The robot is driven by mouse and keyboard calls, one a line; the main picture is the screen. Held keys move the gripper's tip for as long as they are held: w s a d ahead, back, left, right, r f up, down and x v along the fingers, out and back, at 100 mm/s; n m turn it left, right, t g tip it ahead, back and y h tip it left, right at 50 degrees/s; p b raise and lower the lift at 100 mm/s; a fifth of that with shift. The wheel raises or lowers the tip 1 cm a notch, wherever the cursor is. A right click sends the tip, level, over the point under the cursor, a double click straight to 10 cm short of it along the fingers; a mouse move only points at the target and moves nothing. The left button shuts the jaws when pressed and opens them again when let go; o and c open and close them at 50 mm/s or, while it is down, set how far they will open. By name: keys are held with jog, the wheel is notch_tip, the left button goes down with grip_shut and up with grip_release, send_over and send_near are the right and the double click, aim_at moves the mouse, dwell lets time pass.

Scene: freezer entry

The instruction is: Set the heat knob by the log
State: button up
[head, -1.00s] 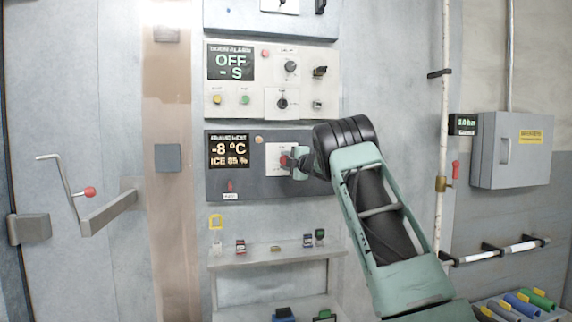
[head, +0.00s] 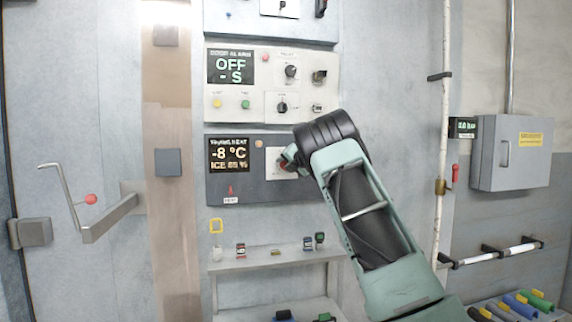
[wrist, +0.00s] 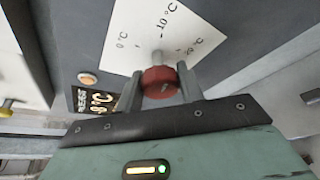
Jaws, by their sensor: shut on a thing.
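The frame heat panel (head: 262,185) is dark grey, with a display (head: 229,153) reading -8 °C and ICE 85 %. Its red heat knob (wrist: 160,84) sits before a white dial plate (wrist: 165,30) marked 0, -10 and -20 °C. My gripper (wrist: 159,88) is shut on the knob, one finger on each side. In the head view only a bit of the red knob (head: 284,162) shows, and my wrist hides the fingers and part of the dial. I cannot make out a log in these frames.
A door alarm panel (head: 262,110) with several knobs is just above. A shelf (head: 270,262) with small items stands below. A door with a crank handle (head: 90,199) is at left. A pipe (head: 443,120) and a grey box (head: 510,152) are at right.

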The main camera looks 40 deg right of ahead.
jog(key=shift+w+f+n, duration=0.1)
jog(key=shift+n, duration=0.2)
dwell(0.4)
jog(key=o, duration=1)
jog(key=b+v, duration=0.4)
jog(key=v, duration=1.3)
jog(key=shift+a, duration=0.2)
